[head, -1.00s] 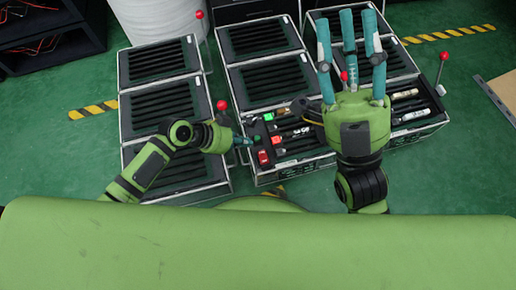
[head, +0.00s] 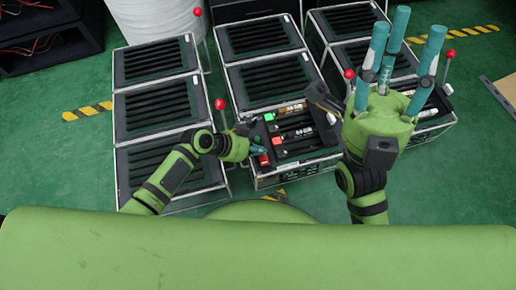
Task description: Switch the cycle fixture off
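The middle front case (head: 308,170) carries a panel with a green block (head: 269,117) and red blocks (head: 277,141). Another red piece (head: 264,160) sits at its front left corner. No label naming the cycle fixture can be read. Red-knobbed levers stand by the cases: one beside the left of this case (head: 220,103), one to its right (head: 349,73), one at the far right (head: 450,54), one at the back (head: 197,12). My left gripper (head: 257,149) is at the panel's left edge by the front red piece; contact cannot be told. My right gripper (head: 399,58) is spread and empty, above the right cases.
Slatted cases (head: 157,103) fill the left row, with more cases (head: 262,78) behind the panel. A white drum (head: 155,18) and a dark shelf (head: 45,35) stand at the back left. Green floor (head: 60,165) is free at the left.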

